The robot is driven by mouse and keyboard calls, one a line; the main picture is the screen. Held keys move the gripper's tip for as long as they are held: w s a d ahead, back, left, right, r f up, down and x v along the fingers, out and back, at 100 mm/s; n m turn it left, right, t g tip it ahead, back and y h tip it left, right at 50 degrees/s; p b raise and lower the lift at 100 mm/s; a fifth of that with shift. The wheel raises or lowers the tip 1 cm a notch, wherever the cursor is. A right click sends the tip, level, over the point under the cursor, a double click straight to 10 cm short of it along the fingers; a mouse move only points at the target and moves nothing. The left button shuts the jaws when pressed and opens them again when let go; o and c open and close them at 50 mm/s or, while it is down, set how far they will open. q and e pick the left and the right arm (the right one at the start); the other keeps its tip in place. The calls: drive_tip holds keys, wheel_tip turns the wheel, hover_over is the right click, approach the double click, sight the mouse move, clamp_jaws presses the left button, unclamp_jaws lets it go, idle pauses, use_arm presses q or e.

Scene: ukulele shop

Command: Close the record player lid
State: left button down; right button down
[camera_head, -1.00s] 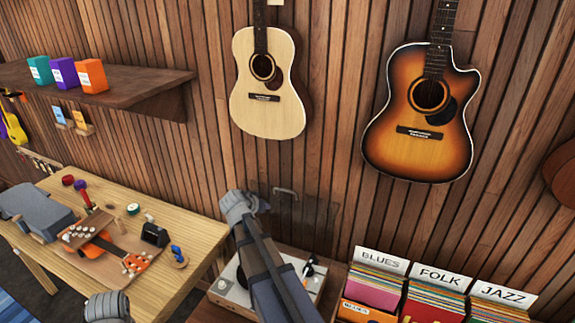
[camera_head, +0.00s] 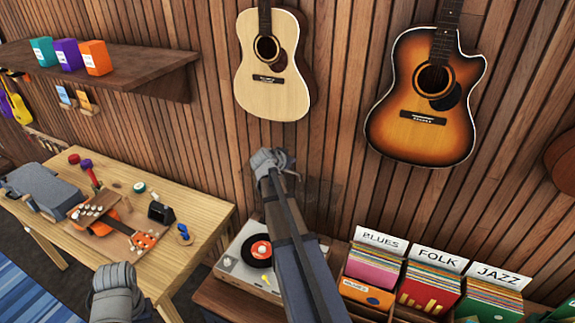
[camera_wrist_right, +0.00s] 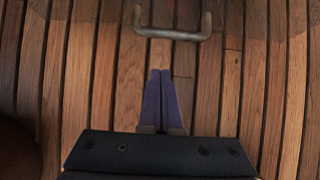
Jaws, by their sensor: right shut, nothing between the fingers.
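The record player (camera_head: 235,264) sits on a wooden stand, with a black record and red label (camera_head: 261,250) showing. Its see-through lid (camera_head: 322,192) stands open against the slatted wall, only faintly visible. In the right wrist view the lid's grey handle (camera_wrist_right: 172,34) is just beyond my right gripper (camera_wrist_right: 161,74). The right fingers are together, empty and apart from the handle. In the head view my right arm covers part of the player and lid, and I cannot make out the right fingers. My left gripper is not in view; only a grey joint of my left arm shows.
Record bins (camera_head: 442,283) marked Blues, Folk and Jazz stand right of the player. A wooden workbench (camera_head: 195,207) with an orange ukulele (camera_head: 108,213) and tools is at left. Two guitars hang above, the pale one (camera_head: 273,70) over my right arm.

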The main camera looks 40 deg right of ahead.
sight(291, 172)
drive_tip(key=b+x, duration=0.3)
drive_tip(key=x, duration=0.3)
drive_tip(key=shift+f, duration=0.25)
drive_tip(key=a, duration=0.1)
drive_tip(key=s+a, duration=0.1)
drive_tip(key=a, duration=0.1)
drive_tip(key=shift+s+a+f+b, duration=0.25)
drive_tip(key=shift+s+f+b, duration=0.05)
drive_tip(key=shift+s+f, duration=0.1)
drive_tip(key=shift+s+a+r, duration=0.1)
drive_tip(key=shift+a, duration=0.1)
drive_tip(key=shift+d, duration=0.1)
